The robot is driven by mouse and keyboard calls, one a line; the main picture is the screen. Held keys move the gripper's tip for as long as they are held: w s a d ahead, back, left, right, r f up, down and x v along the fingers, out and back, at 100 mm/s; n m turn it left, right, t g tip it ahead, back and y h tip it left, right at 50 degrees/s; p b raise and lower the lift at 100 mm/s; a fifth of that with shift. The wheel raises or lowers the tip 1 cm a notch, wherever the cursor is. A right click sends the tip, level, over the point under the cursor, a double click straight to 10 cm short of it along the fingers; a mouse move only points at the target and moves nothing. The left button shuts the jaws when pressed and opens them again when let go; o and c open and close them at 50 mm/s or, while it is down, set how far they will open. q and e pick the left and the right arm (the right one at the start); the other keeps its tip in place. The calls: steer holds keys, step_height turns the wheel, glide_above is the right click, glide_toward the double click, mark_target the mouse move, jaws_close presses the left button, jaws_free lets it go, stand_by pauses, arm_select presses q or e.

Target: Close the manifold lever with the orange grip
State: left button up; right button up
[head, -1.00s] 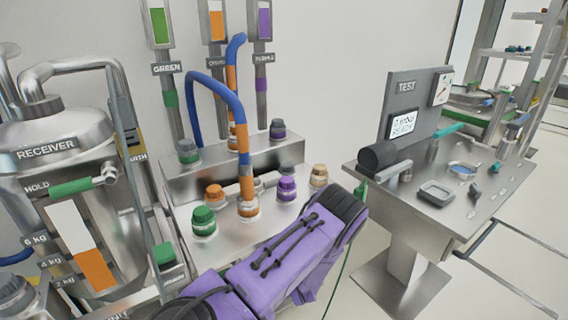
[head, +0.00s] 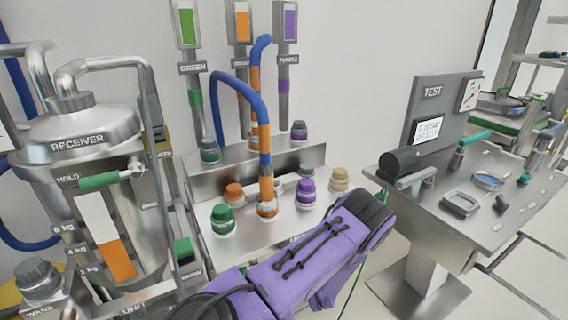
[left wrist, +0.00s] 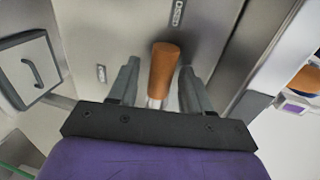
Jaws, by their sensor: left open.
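The orange grip (left wrist: 164,70) of a lever shows in the left wrist view, standing out from a grey metal panel with a pale metal stem below it. My left gripper (left wrist: 159,76) is open, with one grey finger on each side of the grip. The grip sits between the fingers; I cannot tell whether either finger touches it. A label on the panel, partly cut off, reads "OSED" (left wrist: 177,13). In the head view my purple left arm (head: 310,250) reaches across the front, and its gripper and the lever with the orange grip are hidden. My right gripper is not in view.
The receiver tank (head: 82,125) stands left, with a green-gripped handle (head: 98,181). A blue hose (head: 240,88) runs to an orange-banded port among several coloured caps. The test bench (head: 500,215) stands right, with small items on it.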

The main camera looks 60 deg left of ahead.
arm_select(q)
steer(key=b+v, duration=0.1)
steer(key=v, duration=0.8)
steer(key=shift+d+r+b, duration=0.15)
steer(key=shift+d+b, duration=0.15)
steer(key=shift+d, duration=0.1)
steer(key=shift+s, duration=0.1)
